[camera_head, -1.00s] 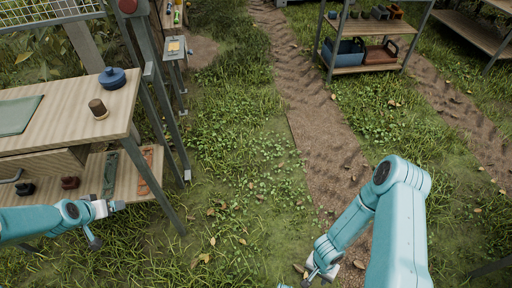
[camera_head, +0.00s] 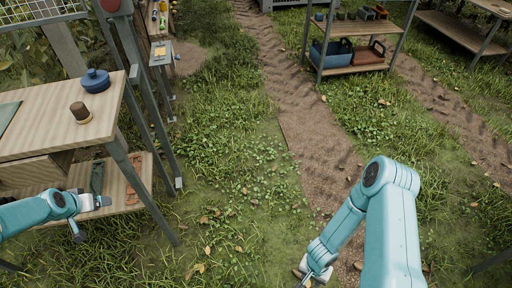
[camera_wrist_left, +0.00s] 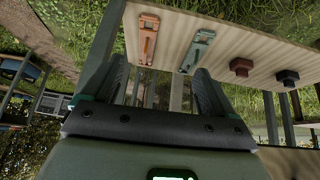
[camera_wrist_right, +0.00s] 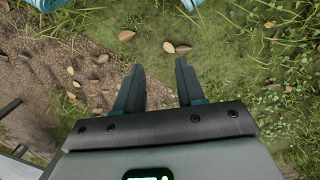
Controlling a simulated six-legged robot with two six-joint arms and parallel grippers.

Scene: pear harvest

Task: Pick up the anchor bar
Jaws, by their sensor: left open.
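Two long flat slotted bars lie on the lower shelf (camera_head: 118,192) of the wooden bench at the left. One is green-grey (camera_head: 97,177) and one is orange (camera_head: 134,174); I cannot tell which is the anchor bar. In the left wrist view, the orange bar (camera_wrist_left: 148,38) and the green-grey bar (camera_wrist_left: 197,50) lie side by side beyond the fingertips. My left gripper (camera_wrist_left: 163,85) is open and empty, apart from both bars; in the head view it is beside the shelf edge. My right gripper (camera_wrist_right: 158,70) is open and empty above the ground.
Two dark knob-like pieces (camera_wrist_left: 240,67) (camera_wrist_left: 287,77) share the lower shelf. A blue lidded pot (camera_head: 95,80) and a brown cylinder (camera_head: 80,112) stand on the bench top (camera_head: 40,130). Metal posts (camera_head: 150,120) rise beside the bench. Grass and a dirt path lie open ahead.

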